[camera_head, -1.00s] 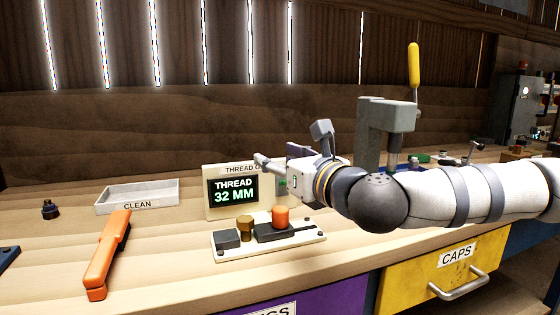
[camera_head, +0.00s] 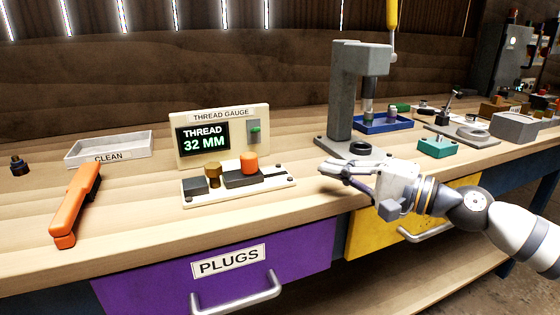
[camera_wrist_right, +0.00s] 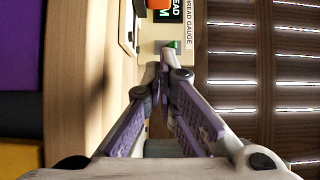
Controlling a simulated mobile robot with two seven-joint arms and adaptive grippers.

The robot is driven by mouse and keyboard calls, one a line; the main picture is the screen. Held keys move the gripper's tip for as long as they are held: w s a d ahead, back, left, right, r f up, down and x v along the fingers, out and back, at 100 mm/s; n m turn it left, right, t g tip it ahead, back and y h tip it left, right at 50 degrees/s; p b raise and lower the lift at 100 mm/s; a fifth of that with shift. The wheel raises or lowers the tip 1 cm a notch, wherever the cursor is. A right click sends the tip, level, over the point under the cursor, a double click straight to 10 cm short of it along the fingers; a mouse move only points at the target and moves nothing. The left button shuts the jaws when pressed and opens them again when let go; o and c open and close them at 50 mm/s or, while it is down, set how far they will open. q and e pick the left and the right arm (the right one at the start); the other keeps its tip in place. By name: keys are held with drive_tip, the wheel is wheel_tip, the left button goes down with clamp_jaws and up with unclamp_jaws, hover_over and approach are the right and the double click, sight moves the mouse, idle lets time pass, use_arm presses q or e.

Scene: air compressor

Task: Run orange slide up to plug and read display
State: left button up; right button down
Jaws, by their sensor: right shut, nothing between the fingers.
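The thread gauge (camera_head: 258,112) stands on the bench, and its display (camera_head: 203,139) reads "THREAD 32 MM". On the gauge's white base (camera_head: 225,195), the orange slide knob (camera_head: 249,161) sits on a dark block (camera_head: 243,178). A brass plug (camera_head: 213,174) stands between that block and a dark fixed block (camera_head: 195,186) on the left. The plug seems to touch the slide's block. My right gripper (camera_head: 322,168) is shut and empty, right of the gauge and apart from it. The right wrist view shows its closed fingers (camera_wrist_right: 160,68). My left gripper is not in view.
A grey press (camera_head: 343,90) with a yellow handle stands right of the gauge. A CLEAN tray (camera_head: 108,148) and an orange tool (camera_head: 76,205) lie at left. The purple PLUGS drawer (camera_head: 170,278) and yellow drawer (camera_head: 390,238) are below. Bench space before the gauge is clear.

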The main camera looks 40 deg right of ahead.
sight(242, 168)
drive_tip(key=b+x, duration=0.1)
drive_tip(key=x, duration=0.6)
drive_tip(key=shift+w+a+f, duration=0.2)
drive_tip(key=shift+w+a, duration=0.05)
drive_tip(key=shift+w, duration=0.1)
drive_tip(key=a, duration=0.1)
drive_tip(key=w+a+p, duration=0.1)
drive_tip(key=a, duration=0.1)
drive_tip(key=shift+w+r, duration=0.25)
drive_tip(key=shift+r, duration=0.1)
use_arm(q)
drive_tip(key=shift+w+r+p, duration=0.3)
use_arm(e)
drive_tip(key=shift+w+a+f, duration=0.15)
drive_tip(key=shift+a+f, duration=0.05)
drive_tip(key=shift+a, duration=0.1)
